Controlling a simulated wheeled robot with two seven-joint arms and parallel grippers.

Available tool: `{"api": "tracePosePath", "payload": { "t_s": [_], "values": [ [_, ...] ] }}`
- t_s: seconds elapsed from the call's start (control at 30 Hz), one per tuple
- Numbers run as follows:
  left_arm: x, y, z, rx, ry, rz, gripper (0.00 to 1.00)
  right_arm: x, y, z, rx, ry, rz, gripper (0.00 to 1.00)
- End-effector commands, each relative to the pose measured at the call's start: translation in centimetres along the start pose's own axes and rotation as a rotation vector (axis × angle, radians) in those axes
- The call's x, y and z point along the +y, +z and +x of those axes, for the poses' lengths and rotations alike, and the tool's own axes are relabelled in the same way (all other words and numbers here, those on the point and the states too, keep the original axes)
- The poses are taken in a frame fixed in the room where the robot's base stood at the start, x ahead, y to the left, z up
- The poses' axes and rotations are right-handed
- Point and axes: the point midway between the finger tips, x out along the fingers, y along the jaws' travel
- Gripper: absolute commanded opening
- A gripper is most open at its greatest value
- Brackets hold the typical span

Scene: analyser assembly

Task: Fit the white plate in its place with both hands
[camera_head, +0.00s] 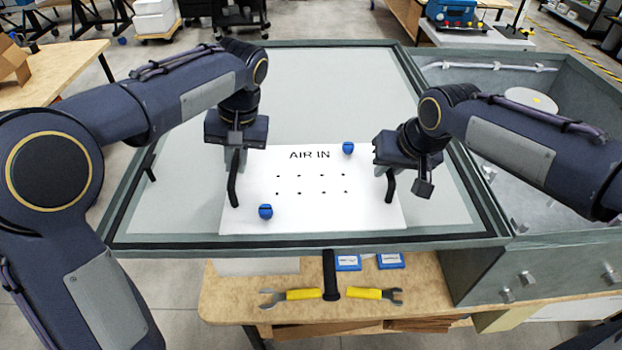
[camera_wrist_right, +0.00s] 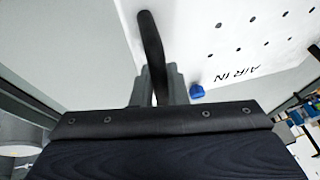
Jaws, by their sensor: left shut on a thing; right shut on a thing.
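The white plate (camera_head: 310,212), printed "AIR IN" with rows of small holes, lies over the pale panel inside the dark-edged frame (camera_head: 300,242). It carries two blue knobs, one at the upper right (camera_head: 348,148) and one at the lower left (camera_head: 265,211). My left gripper (camera_head: 234,180) is shut on the black handle at the plate's left side. My right gripper (camera_head: 391,175) is shut on the black handle at its right side. The right wrist view shows that handle (camera_wrist_right: 153,50) between the fingers and the plate (camera_wrist_right: 215,40) beyond. I cannot tell whether the plate touches the panel beneath.
An open grey housing (camera_head: 480,265) with a white round part (camera_head: 531,100) stands at the right. Bare panel (camera_head: 330,80) shows behind the plate.

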Motion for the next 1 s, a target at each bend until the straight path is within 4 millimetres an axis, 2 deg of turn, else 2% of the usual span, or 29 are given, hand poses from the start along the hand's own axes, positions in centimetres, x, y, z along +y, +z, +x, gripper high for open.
{"api": "tracePosePath", "payload": {
  "t_s": [0.33, 0.73, 1.0],
  "values": [
    [-0.2, 0.0, -1.0, 0.003, 0.001, -0.001, 0.00, -0.2, -0.4, -0.9, 0.004, -0.001, 0.000, 0.00],
    [-0.9, 0.0, -4.7, 0.003, 0.001, 0.000, 0.00, -0.9, -1.8, -4.3, 0.003, -0.001, 0.000, 0.00],
    [-1.0, 0.0, -5.0, 0.002, 0.001, 0.000, 0.00, -1.0, -2.0, -4.7, 0.003, -0.001, 0.000, 0.00]
  ]
}}
